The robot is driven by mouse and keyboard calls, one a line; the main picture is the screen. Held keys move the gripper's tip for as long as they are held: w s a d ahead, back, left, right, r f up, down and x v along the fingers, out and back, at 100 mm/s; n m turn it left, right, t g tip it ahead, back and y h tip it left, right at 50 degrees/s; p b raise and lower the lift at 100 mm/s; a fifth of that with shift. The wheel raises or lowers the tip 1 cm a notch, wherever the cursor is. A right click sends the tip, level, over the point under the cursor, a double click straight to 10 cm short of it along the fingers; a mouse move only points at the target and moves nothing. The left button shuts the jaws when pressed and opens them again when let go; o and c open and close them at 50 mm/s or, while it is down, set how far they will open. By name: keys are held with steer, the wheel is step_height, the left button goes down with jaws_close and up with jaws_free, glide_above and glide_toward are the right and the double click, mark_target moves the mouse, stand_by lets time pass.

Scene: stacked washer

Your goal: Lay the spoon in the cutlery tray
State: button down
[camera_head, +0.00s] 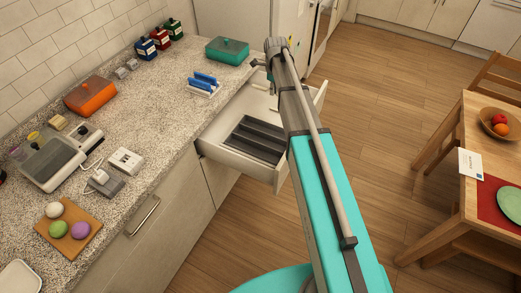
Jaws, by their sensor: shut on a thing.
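The dark grey cutlery tray (256,139) lies in the open white drawer (221,151) under the counter. Its long compartments look empty from here. My gripper (258,63) is small and partly hidden at the far end of my arm, above the far end of the drawer and beyond the tray. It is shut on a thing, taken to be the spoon. The spoon itself is too small or too hidden to make out, and its tilt cannot be told.
On the counter (170,110) stand a teal box (227,50), a rack with blue items (204,83), an orange box (90,95) and several bottles. My arm covers the drawer's right part. A wooden table (456,200) stands at the right, with open floor between.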

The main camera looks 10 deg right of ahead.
steer(key=b, duration=1.4)
glide_above(272, 132)
steer(key=s, duration=0.2)
step_height(272, 132, down, 16)
steer(key=shift+a+r, duration=0.2)
steer(key=shift+a, duration=0.05)
step_height(272, 132, down, 6)
steer(key=b, duration=0.6)
steer(key=shift+f, duration=0.15)
steer(key=shift+f+b, duration=1.85)
steer(key=shift+b, duration=0.3)
steer(key=shift+f, duration=0.1)
steer(key=c, duration=1.1)
jaws_free()
steer(key=shift+o, duration=0.9)
